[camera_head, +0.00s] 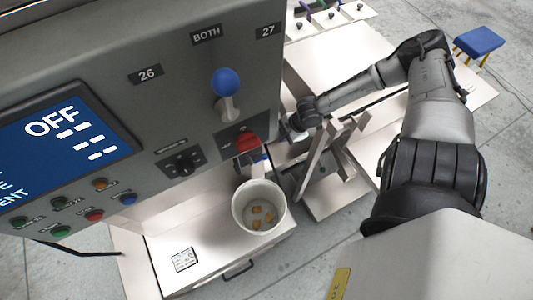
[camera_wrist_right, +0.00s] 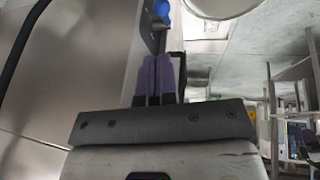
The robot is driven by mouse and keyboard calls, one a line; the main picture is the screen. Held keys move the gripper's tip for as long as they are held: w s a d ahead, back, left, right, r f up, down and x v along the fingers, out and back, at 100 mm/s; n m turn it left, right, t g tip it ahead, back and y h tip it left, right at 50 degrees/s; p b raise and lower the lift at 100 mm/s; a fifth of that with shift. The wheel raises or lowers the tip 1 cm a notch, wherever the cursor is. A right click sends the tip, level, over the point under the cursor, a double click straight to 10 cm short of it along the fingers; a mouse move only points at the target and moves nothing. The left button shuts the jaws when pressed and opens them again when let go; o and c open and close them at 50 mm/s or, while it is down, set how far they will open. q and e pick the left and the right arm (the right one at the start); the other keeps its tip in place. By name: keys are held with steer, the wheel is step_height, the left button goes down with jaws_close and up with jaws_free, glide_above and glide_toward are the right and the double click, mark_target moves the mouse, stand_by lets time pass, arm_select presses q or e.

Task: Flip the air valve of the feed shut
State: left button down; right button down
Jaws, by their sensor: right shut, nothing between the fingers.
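A small blue handle (camera_head: 264,157), which looks like the air valve's, shows just below the grey panel's lower right edge. What looks like the same blue part (camera_wrist_right: 162,11) is at the top of the right wrist view, beside the panel edge. How the valve is set cannot be told. My right gripper (camera_wrist_right: 158,58) has its purple fingers pressed together and empty, a little short of the blue part and apart from it. In the head view the right gripper (camera_head: 288,131) is at the panel's right side, with its fingertips hard to make out. My left gripper is not seen.
The panel (camera_head: 190,110) carries a blue-balled lever (camera_head: 225,82) under labels 26, BOTH and 27, a red knob (camera_head: 247,143), and a screen (camera_head: 65,140) reading OFF. A white bucket (camera_head: 243,190) with several yellowish pieces stands below. Metal frames (camera_head: 322,165) stand right of it.

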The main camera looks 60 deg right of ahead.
steer(key=b+x, duration=0.1)
steer(key=x, duration=1.2)
steer(key=shift+a, duration=0.1)
steer(key=shift+s+d+f+b, duration=0.2)
steer(key=shift+d+f+b, duration=0.05)
steer(key=shift+f+b, duration=0.25)
steer(key=shift+s+d+f+b, duration=0.2)
steer(key=shift+f+b, duration=0.3)
steer(key=shift+r, duration=0.1)
steer(key=p, duration=0.3)
glide_toward(266, 155)
step_height(266, 155, up, 3)
steer(key=s+d, duration=0.2)
steer(key=shift+a+p+v, duration=0.2)
steer(key=shift+p+v, duration=0.1)
steer(key=shift+v, duration=0.8)
